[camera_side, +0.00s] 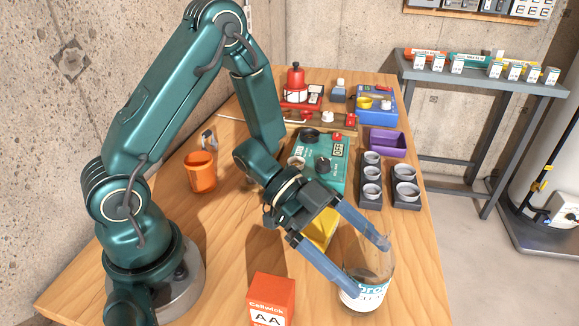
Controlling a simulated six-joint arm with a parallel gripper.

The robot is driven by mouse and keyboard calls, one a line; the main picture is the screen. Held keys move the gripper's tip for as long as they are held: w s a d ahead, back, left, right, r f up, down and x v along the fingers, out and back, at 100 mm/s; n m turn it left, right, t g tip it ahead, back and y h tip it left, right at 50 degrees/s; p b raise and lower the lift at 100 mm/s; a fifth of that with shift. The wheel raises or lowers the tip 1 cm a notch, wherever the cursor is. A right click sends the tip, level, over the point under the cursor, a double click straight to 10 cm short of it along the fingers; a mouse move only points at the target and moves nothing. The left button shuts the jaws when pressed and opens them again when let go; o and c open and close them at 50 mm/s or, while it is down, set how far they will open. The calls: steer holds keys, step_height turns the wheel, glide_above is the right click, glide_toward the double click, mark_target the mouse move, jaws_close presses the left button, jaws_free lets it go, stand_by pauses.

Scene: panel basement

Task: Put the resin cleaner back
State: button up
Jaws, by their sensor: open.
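A clear glass jar (376,294) with a white and teal label stands upright near the table's front right edge. Its label is partly hidden, and I cannot read whether it is the resin cleaner. My gripper (368,265) is open, with its long blue fingers reaching down to the jar. One fingertip is at the jar's left front and the other is by its upper right. I cannot tell whether either finger touches the glass. No other item in view is readable as resin cleaner.
An orange-red box (272,300) stands left of the jar, and a yellow object (323,230) lies behind my gripper. An orange cup (200,172), a green device (322,158), grey cup holders (404,192) and a purple tray (387,143) stand farther back. The right table edge is close.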

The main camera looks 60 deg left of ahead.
steer(key=v, duration=0.7)
steer(key=w+a+r+n+t+y, duration=0.7)
steer(key=w+a+n+y, duration=0.15)
steer(key=a+y, duration=0.4)
steer(key=s+d+n+g, duration=0.2)
steer(key=s+g, duration=0.1)
steer(key=s, duration=0.5)
steer(key=s+d+n+g, duration=0.2)
steer(key=s+d+n, duration=0.1)
steer(key=s, duration=0.5)
steer(key=shift+d+f+n+g, duration=0.25)
steer(key=shift+f+n+g, duration=0.05)
steer(key=shift+n+g, duration=0.1)
